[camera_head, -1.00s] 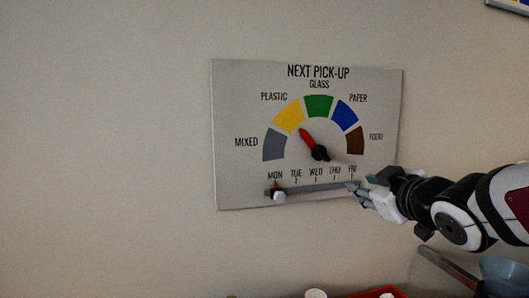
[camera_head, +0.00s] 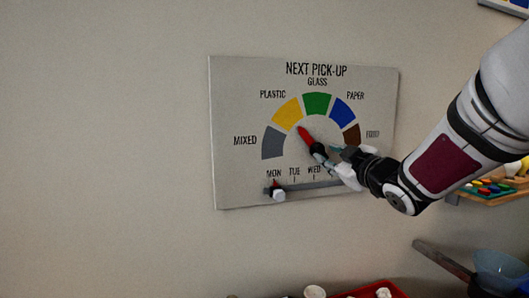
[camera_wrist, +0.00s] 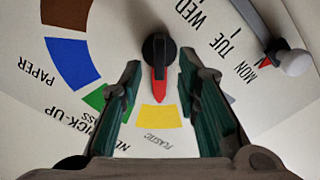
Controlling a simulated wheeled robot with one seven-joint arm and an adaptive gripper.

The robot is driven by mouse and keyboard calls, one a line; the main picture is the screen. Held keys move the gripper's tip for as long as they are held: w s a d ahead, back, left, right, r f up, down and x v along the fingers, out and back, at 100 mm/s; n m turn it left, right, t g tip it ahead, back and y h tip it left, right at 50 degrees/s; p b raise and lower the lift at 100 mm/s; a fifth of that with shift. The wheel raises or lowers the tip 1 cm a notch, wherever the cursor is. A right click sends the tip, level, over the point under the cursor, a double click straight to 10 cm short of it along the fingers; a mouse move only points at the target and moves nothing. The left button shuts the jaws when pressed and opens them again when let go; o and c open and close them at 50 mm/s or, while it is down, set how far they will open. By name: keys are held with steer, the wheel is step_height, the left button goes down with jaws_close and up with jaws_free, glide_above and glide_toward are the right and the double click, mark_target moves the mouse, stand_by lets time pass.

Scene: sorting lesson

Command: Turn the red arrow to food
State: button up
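The red arrow (camera_head: 306,136) on the pick-up board (camera_head: 232,100) points up and left at the yellow plastic segment (camera_head: 288,113). In the wrist view the arrow (camera_wrist: 158,86) and its black knob (camera_wrist: 158,48) lie ahead, between the lines of my two fingers. The brown food segment (camera_head: 352,134) is on the right of the dial, its lower part close behind my gripper. My gripper (camera_head: 332,156) is at the dial's lower right, near the knob. In the wrist view my gripper (camera_wrist: 157,80) is open, a finger on each side of the arrow, with gaps showing.
A day slider with a white knob (camera_head: 278,194) stands at MON below the dial; my gripper hides the later days. A red tray (camera_head: 375,291), a blue funnel-like bowl (camera_head: 498,268) and a shelf with coloured pieces (camera_head: 490,188) lie below and right.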

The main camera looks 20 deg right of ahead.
mark_target(323, 152)
steer(key=shift+w, duration=1.9)
steer(key=shift+c, duration=0.2)
jaws_close()
